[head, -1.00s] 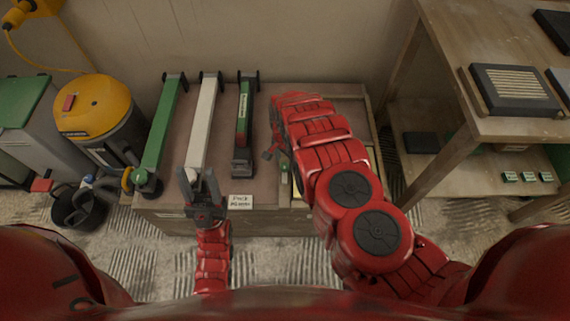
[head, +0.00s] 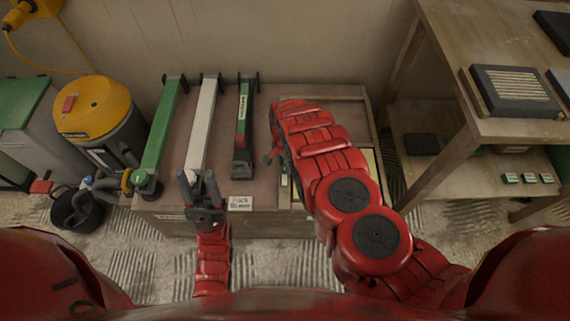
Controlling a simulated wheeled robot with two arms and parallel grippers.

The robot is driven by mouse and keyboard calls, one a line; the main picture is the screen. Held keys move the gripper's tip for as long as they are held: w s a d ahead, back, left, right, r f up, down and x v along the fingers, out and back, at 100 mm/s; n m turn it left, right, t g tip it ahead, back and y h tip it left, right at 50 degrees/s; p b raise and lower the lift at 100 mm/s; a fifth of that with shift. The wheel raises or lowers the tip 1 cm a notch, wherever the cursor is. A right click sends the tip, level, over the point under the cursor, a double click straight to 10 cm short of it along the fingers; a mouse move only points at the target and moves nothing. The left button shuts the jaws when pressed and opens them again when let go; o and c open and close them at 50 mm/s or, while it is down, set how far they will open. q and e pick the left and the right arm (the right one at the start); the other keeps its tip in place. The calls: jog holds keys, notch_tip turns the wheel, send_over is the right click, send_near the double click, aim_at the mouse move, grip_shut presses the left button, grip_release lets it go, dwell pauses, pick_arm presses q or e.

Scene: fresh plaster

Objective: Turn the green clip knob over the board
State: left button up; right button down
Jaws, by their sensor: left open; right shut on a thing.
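A pale board (head: 372,163) lies in a wooden frame at the right end of the low bench, mostly covered by my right arm. A small green clip part (head: 285,181) shows at the left edge of that arm; the rest of the clip and knob is hidden. My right gripper (head: 269,158) is shut, under the end of the arm over the board area; only a dark bit of it shows, and its hold on the knob is hidden. My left gripper (head: 198,176) is open at the near end of a white bar (head: 200,125), fingers on either side of it.
A green bar (head: 161,135) and a shorter green-and-black tool (head: 243,125) lie on the bench. A label card (head: 240,202) lies at its front edge. A wooden shelf table (head: 445,85) stands right.

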jog(key=shift+n, duration=0.3)
jog(key=shift+n+p, duration=0.75)
jog(key=shift+n, duration=0.25)
jog(key=shift+r+n+p, duration=0.1)
jog(key=shift+n+p, duration=0.3)
jog(key=shift+n, duration=0.5)
jog(key=n+p, duration=0.1)
jog(key=n, duration=0.2)
jog(key=shift+n, duration=0.3)
jog(key=n, duration=0.4)
jog(key=shift+n, duration=0.3)
jog(key=n+b, duration=0.1)
jog(key=n, duration=0.4)
jog(key=shift+a, duration=0.15)
jog(key=shift+n, duration=0.3)
